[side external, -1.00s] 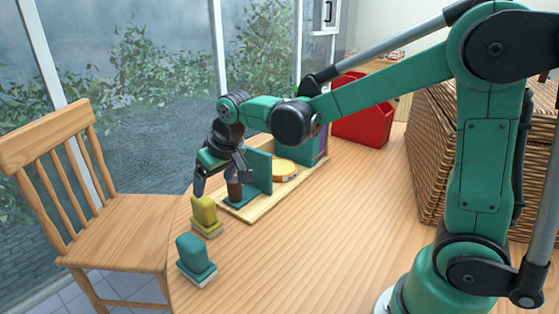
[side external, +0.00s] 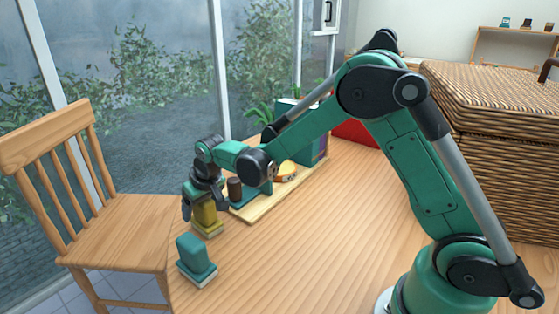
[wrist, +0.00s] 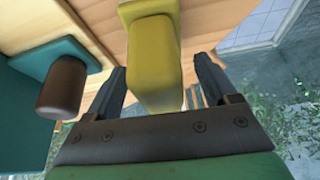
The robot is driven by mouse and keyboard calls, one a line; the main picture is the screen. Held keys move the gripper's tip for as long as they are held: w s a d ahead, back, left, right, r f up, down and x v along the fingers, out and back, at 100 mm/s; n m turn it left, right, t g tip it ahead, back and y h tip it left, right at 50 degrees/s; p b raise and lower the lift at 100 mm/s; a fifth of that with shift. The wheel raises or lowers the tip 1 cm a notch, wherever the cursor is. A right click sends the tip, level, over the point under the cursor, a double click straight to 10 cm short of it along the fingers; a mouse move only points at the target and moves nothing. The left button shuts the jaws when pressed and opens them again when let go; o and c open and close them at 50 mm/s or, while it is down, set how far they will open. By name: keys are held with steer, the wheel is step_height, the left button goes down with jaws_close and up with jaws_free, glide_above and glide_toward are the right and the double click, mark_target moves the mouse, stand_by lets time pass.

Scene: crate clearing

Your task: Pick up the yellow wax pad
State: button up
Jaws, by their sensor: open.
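The yellow wax pad (side external: 205,217) stands upright near the table's window-side edge. In the wrist view its yellow body (wrist: 153,65) lies between the two dark fingers of my gripper (wrist: 160,85). My gripper (side external: 202,205) is open around the pad's upper part, with a visible gap at each side in the wrist view. In the side view the fingers partly cover the pad.
A teal pad (side external: 195,258) stands close by at the front. A brown cylinder (side external: 235,188), also in the wrist view (wrist: 62,88), stands on a teal piece beside the yellow pad. A wooden chair (side external: 115,225) adjoins the table (side external: 300,240), whose middle is clear.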

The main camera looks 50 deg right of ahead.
steer(key=shift+c, duration=0.2)
jaws_close()
step_height(320, 180, up, 20)
stand_by(0.6)
